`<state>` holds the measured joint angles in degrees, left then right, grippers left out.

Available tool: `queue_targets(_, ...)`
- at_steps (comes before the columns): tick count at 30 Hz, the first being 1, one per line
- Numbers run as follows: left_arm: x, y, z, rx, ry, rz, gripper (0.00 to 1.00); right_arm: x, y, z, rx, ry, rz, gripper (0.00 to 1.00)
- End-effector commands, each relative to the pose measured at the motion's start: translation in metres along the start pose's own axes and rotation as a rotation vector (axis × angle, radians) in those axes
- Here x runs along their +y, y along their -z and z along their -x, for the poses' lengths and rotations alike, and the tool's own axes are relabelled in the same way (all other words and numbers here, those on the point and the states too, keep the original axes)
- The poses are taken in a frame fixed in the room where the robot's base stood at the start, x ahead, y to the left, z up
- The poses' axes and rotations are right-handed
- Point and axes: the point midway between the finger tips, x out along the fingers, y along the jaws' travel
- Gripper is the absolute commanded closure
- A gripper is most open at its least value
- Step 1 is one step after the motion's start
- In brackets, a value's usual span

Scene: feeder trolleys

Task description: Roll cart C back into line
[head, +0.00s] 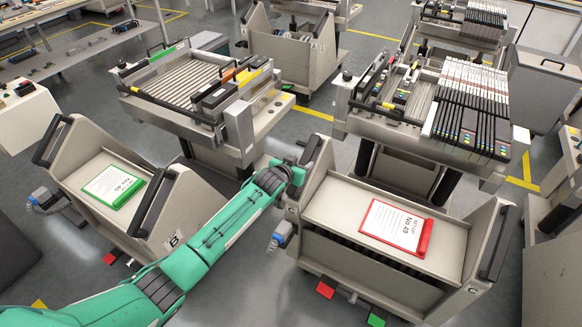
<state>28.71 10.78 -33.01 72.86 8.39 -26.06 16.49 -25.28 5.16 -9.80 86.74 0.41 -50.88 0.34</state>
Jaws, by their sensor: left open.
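Cart C (385,270) is a beige cart with raised side walls, at the lower right, marked "C" on its right side. A red-edged card (395,227) reading "No 49" lies on its top. A black handle (311,150) tops its left wall and another black handle (493,243) its right wall. My left gripper (301,165) is open at the left handle, at the end of the green arm. Whether its fingers straddle or touch the handle is too small to tell. My right gripper is out of view.
Cart B (105,215), with a green-edged card, stands at the left of cart C. A machine (405,125) with a row of feeders stands behind cart C, and another machine (190,90) stands behind cart B. Yellow lines (314,113) mark the grey floor. Pedals (326,288) show low in front.

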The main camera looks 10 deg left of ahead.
Motion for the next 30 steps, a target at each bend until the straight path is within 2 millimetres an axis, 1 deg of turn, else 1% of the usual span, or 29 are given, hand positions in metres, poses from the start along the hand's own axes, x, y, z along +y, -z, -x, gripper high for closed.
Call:
queue_targets(1,-0.001,0.000,0.009,0.000,0.001,0.000,0.49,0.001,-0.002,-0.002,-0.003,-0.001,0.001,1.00)
queue_targets(6,0.000,0.000,0.035,0.000,0.000,-0.001,0.49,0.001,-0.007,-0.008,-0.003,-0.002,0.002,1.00)
queue_targets(12,-0.001,0.000,0.054,0.000,0.001,-0.001,0.49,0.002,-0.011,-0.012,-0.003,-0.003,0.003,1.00)
queue_targets(16,0.000,0.000,0.059,0.001,0.001,-0.001,0.49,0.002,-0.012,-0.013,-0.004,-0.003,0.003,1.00)
queue_targets(26,0.000,0.000,0.060,0.001,0.001,0.000,0.49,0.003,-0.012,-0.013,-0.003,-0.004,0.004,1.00)
queue_targets(28,-0.002,-0.005,0.062,0.006,0.003,0.003,0.49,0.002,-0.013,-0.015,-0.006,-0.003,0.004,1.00)
queue_targets(30,-0.006,-0.014,0.068,0.023,0.007,0.011,0.49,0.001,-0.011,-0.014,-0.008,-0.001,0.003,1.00)
